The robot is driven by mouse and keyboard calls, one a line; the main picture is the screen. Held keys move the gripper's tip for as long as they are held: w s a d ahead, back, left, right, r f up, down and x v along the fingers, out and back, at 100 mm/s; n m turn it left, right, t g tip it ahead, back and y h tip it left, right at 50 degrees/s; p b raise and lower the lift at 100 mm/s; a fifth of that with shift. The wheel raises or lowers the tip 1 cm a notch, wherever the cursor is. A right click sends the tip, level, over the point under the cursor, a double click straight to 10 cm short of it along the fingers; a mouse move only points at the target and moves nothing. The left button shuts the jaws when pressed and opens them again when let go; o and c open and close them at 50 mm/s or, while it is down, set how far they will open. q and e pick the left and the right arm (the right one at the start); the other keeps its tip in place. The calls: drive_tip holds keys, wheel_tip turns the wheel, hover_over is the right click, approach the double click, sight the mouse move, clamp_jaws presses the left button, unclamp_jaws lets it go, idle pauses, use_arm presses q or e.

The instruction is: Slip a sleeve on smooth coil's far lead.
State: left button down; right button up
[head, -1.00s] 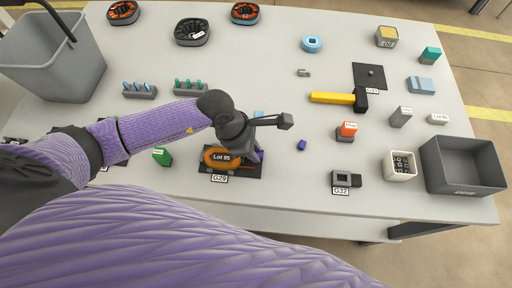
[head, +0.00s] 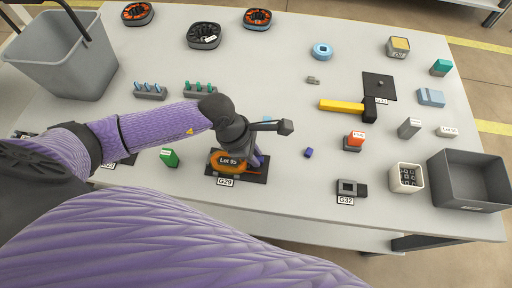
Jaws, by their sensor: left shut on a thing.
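An orange coil (head: 229,167) tagged Lot 95 sits on the dark mat (head: 262,177) marked G29 near the table's front edge. My left gripper (head: 258,160) points down right beside the coil, at its right and far side. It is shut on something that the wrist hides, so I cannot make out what. The coil's far lead is also hidden. One rack (head: 150,96) holds blue pieces and another rack (head: 201,95) holds teal ones, both behind my arm. A small dark-blue piece (head: 308,153) lies right of the mat. My right gripper is not in view.
A grey bin (head: 70,70) stands at the left and a dark open tray (head: 470,190) at the right.

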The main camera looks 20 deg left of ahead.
use_arm(q)
drive_tip(key=shift+a, duration=0.2)
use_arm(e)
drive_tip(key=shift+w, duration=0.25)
use_arm(q)
drive_tip(key=shift+s, duration=0.1)
drive_tip(key=c, duration=0.5)
unclamp_jaws()
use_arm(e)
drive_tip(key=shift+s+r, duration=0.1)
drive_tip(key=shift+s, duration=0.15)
use_arm(q)
drive_tip(key=p+v, duration=0.4)
drive_tip(key=v, duration=0.1)
drive_tip(key=shift+r, duration=0.1)
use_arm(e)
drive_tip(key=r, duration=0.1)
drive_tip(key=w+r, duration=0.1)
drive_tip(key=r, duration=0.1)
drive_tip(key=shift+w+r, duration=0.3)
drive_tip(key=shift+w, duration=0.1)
